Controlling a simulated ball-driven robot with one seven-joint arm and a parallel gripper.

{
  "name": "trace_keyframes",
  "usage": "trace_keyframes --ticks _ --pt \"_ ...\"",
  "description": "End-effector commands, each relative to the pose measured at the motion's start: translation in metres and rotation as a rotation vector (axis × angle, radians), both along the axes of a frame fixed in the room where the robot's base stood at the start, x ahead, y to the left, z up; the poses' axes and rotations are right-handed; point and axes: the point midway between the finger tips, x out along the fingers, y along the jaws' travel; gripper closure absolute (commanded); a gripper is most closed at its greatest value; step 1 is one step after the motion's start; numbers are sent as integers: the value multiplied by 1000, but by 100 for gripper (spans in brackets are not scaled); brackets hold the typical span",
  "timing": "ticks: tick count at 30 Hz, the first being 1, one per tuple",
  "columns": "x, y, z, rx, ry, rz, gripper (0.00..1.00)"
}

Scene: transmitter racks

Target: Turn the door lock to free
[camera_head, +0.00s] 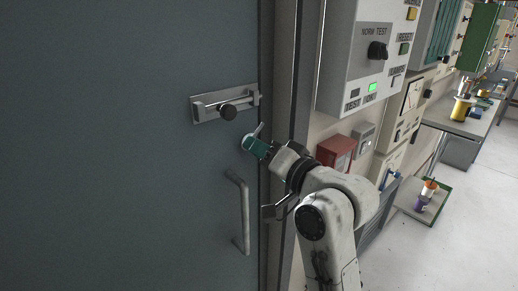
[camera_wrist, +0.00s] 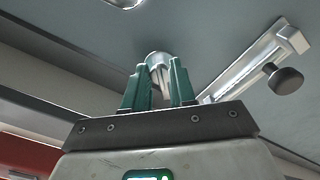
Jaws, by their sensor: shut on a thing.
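The door (camera_head: 120,150) is a large grey-blue panel and looks closed against its frame. The door lock (camera_wrist: 157,58) shows in the wrist view as a small silver round piece with a narrow metal turn between my fingers. In the head view only a bit of silver metal shows by the fingertips, so the lock's angle is hard to tell. My gripper (camera_head: 256,148) has teal fingers near the door's right edge. In the wrist view my gripper (camera_wrist: 160,85) is shut on the lock's turn, one finger on each side.
A silver sliding bolt (camera_head: 208,106) with a black knob (camera_head: 228,112) sits just above and left of my gripper. A pull handle (camera_head: 243,210) is below. Right of the frame hang a grey control box (camera_head: 365,70) and a red box (camera_head: 336,152).

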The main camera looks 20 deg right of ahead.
Motion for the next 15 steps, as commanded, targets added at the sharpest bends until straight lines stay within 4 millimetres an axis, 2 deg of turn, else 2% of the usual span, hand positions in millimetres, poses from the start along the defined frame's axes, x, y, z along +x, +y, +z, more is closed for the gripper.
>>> trace_keyframes --ticks 15 --pt "1 -2 -4 -460 -146 -1 100"
